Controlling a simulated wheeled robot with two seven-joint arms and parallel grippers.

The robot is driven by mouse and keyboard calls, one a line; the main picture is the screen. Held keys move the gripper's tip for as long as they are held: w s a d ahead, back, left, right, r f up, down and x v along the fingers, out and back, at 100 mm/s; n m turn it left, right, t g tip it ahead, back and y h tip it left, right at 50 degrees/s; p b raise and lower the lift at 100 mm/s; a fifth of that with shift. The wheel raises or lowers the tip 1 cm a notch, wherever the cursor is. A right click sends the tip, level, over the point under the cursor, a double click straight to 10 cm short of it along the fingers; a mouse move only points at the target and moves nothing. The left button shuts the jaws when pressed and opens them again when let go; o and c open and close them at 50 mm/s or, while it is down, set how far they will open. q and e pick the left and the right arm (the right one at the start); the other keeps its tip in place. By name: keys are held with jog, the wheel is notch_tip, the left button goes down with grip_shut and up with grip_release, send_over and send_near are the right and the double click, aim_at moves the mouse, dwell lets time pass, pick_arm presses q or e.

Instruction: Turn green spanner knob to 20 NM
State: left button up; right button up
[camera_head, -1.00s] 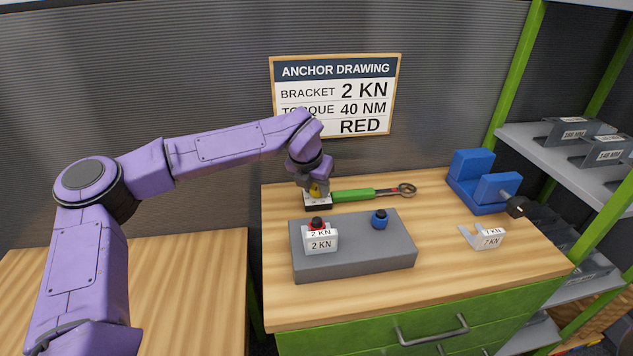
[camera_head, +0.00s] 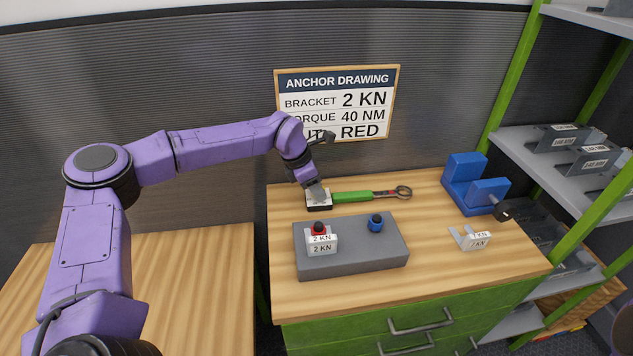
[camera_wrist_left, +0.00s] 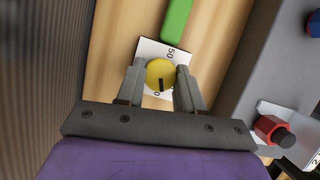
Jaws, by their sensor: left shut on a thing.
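The green spanner (camera_head: 352,196) lies on the wooden bench behind the grey block, its ring end to the right. Its handle end also shows in the left wrist view (camera_wrist_left: 177,18). At its left end is a white dial plate (camera_wrist_left: 150,48) with a yellow knob (camera_wrist_left: 160,75) bearing a dark pointer mark. A printed "50" is readable on the plate; other numbers are hidden. My left gripper (camera_wrist_left: 161,82) is shut on the yellow knob, one finger on each side. In the head view my left gripper (camera_head: 317,192) covers the knob.
A grey block (camera_head: 350,258) in front carries a 2 KN bracket (camera_head: 322,242) with a red nut (camera_head: 319,228), and a blue nut (camera_head: 376,222). A blue vise (camera_head: 472,187) and another bracket (camera_head: 470,238) are to the right. An anchor drawing (camera_head: 337,103) hangs behind.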

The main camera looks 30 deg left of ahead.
pick_arm(q)
jog(key=shift+m, duration=0.6)
jog(key=shift+p, duration=0.3)
jog(key=o, duration=1.1)
jog(key=shift+c, duration=0.2)
jog(key=b+v, duration=0.1)
jog(key=v, duration=0.9)
jog(key=shift+w+a+r+b, duration=0.2)
jog(key=shift+r+b, duration=0.1)
jog(key=shift+b, duration=0.1)
